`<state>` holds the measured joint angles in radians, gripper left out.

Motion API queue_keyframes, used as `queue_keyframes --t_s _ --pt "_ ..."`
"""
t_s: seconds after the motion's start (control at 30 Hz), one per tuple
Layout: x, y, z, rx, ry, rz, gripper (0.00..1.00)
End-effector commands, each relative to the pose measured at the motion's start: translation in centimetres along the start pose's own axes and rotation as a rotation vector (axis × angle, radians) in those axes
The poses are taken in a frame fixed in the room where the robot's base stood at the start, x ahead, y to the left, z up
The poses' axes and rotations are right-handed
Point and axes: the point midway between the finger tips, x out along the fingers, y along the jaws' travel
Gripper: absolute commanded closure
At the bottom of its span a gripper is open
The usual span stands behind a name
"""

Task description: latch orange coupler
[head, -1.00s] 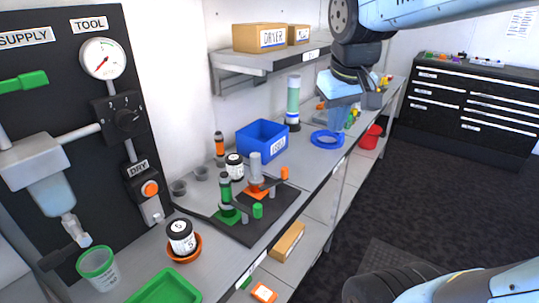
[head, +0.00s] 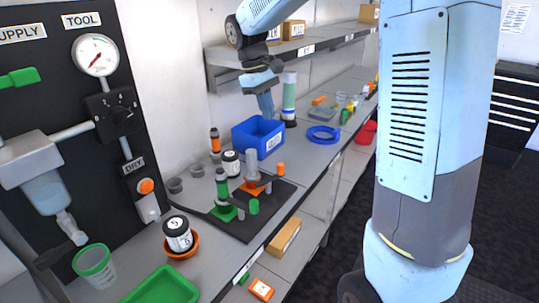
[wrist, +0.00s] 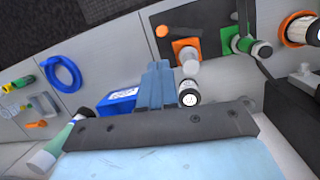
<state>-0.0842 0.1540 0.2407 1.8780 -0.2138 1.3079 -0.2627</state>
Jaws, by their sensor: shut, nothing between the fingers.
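The orange coupler (head: 253,186) is on a black mat, with a grey cylinder (head: 252,164) upright in its orange base. A grey lever runs from it to an orange knob (head: 281,169) at its right. In the wrist view the orange coupler (wrist: 188,48) is beyond the fingertips, with its orange knob (wrist: 161,31) to the left. My gripper (head: 267,106) hangs above the blue bin, behind and to the right of the coupler, apart from it. Its fingers (wrist: 158,72) are together and empty in the wrist view.
The green coupler (head: 226,212) with its green knob (head: 254,206) stands in front of the orange one. The blue bin (head: 258,138) and a tall green-and-white cylinder (head: 289,96) stand behind. A wall shelf (head: 240,72) overhangs the bench. A black-and-white jar (head: 231,163) stands close by.

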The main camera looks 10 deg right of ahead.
Motion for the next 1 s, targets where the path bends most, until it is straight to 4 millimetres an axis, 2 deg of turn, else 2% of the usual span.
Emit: queue_keyframes --t_s 0.03,0.2,0.4,0.6,1.0 --pt "0.6 0.0 -1.4 -0.027 -0.022 -0.007 1.00" --pt "2.2 -0.2 -5.0 -0.105 -0.084 -0.027 1.00" --pt "3.5 -0.4 -7.5 -0.162 -0.127 -0.043 1.00" --pt "3.9 -0.5 -8.2 -0.179 -0.140 -0.047 1.00" --pt "4.3 -0.5 -8.1 -0.179 -0.141 -0.047 1.00"
